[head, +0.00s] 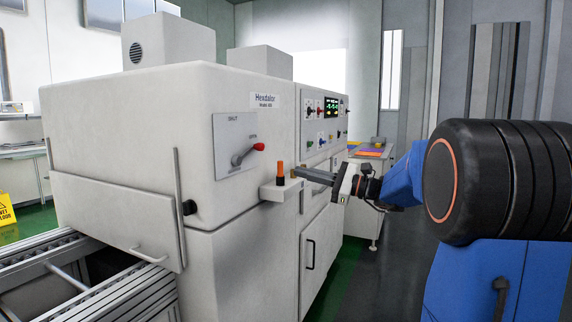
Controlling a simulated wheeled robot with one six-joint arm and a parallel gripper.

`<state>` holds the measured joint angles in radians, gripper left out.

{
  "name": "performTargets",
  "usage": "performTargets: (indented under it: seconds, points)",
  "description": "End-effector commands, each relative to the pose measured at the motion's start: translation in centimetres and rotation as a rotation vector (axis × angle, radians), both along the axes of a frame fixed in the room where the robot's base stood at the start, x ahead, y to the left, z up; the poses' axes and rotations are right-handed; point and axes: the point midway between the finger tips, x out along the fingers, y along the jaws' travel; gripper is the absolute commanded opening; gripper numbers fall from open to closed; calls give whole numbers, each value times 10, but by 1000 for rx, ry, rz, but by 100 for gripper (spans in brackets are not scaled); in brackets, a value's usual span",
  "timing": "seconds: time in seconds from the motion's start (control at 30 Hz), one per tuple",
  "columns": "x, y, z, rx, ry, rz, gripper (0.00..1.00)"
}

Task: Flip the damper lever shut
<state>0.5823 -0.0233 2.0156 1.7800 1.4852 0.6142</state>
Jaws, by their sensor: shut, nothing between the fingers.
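The damper lever (245,153) is a grey handle with a red knob, on a light grey plate (228,128) on the side of the cream machine. The plate has small lettering that looks like SHUT at its upper left and OPEN near the knob. The lever points right and slightly up, toward the OPEN lettering. My gripper (296,171) comes in from the right, shut and empty. Its dark fingers are to the right of the lever and a little lower, apart from it.
A small ledge (273,190) below the lever holds an upright orange-and-black object (281,174), close to my fingertips in the picture. The machine's hatch (115,215) and conveyor rails (110,300) are at lower left. A control panel (322,112) is behind my gripper.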

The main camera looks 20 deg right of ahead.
Motion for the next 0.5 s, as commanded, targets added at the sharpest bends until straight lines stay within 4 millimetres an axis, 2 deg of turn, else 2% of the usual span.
performTargets:
  seconds: [0.5]
  points:
    - [49, 54, 11, 0, 1, 3, 0]
